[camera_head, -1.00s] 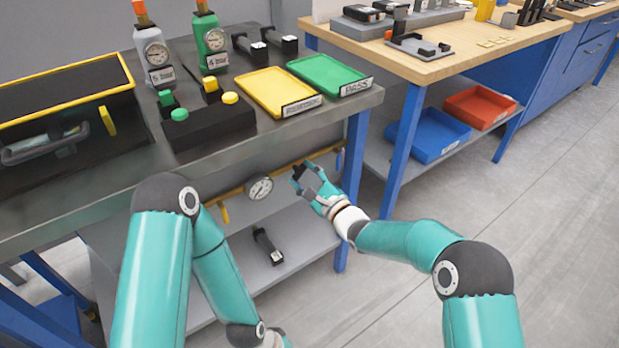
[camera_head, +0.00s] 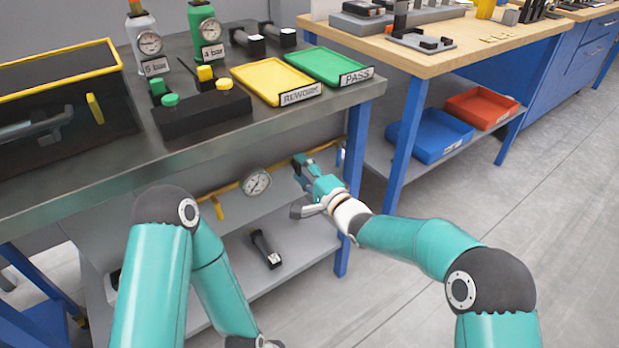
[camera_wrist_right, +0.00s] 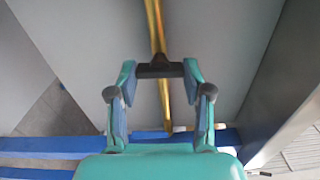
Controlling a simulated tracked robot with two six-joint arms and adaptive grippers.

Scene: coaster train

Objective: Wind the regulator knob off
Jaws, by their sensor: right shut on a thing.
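The dark regulator knob (camera_wrist_right: 160,70) sits on the yellow pipe under the steel bench. In the right wrist view it spans the gap between my fingertips. My right gripper (camera_wrist_right: 158,74) is shut on it, one finger on either side. In the head view my right gripper (camera_head: 299,176) is below the bench's front edge, at the yellow pipe (camera_head: 226,188), and largely covers the knob. A round white gauge (camera_head: 256,183) is on the pipe to the left of the gripper.
A blue bench leg (camera_head: 351,180) stands just right of the gripper. A black-handled tool (camera_head: 265,250) lies on the lower shelf (camera_head: 300,250). Floor at right is clear.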

